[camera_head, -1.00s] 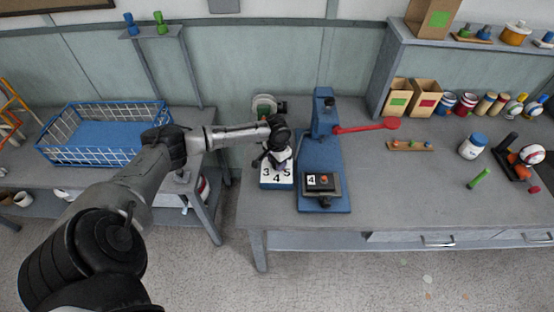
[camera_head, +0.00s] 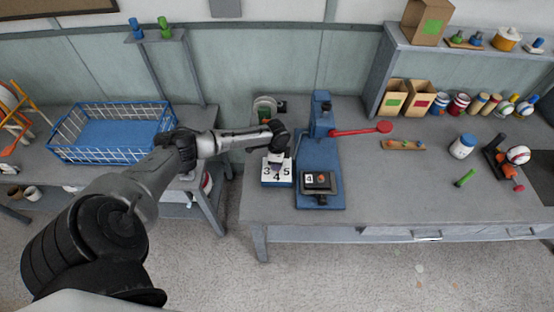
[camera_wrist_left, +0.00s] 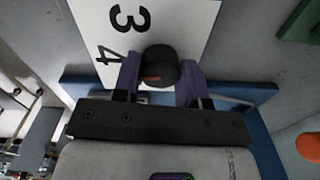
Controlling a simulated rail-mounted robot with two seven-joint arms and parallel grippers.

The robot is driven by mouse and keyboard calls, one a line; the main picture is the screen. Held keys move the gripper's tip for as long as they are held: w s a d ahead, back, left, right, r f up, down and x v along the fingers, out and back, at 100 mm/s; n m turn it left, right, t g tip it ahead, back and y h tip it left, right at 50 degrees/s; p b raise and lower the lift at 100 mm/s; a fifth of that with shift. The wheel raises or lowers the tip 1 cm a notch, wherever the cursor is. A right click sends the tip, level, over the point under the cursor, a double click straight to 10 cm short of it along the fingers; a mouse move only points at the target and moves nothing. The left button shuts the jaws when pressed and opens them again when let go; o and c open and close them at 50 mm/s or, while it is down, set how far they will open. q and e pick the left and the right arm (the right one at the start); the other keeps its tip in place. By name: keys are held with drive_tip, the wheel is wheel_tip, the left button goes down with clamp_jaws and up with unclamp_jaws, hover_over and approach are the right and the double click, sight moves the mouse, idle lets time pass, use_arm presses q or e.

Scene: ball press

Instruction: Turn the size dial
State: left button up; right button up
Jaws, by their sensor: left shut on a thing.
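The size dial is a round black knob (camera_wrist_left: 160,66) with an orange mark, on a white plate (camera_head: 268,179) with the numbers 3, 4 and 5 on a blue base. In the left wrist view the plate (camera_wrist_left: 180,18) shows 3 and 4, and the orange mark points toward the lower left, near the 4. My left gripper (camera_wrist_left: 160,80) is shut on the knob, with one purple finger on each side. In the head view my left gripper (camera_head: 277,157) is over the plate and hides the knob. My right gripper is not in view.
A blue press (camera_head: 318,158) with a red lever (camera_head: 360,130) stands just right of the dial. A small card reading 4 (camera_head: 309,179) is on it. A blue wire basket (camera_head: 110,132) is on the left table. The table front right of the press is clear.

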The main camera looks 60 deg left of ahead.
use_arm(q)
drive_tip(key=shift+r+m, duration=0.1)
drive_tip(key=shift+m, duration=0.5)
drive_tip(key=o, duration=0.9)
drive_tip(key=shift+o, duration=0.2)
drive_tip(key=shift+r, duration=0.3)
wheel_tip(320, 180, up, 13)
drive_tip(key=p, duration=0.1)
drive_tip(key=shift+p, duration=0.35)
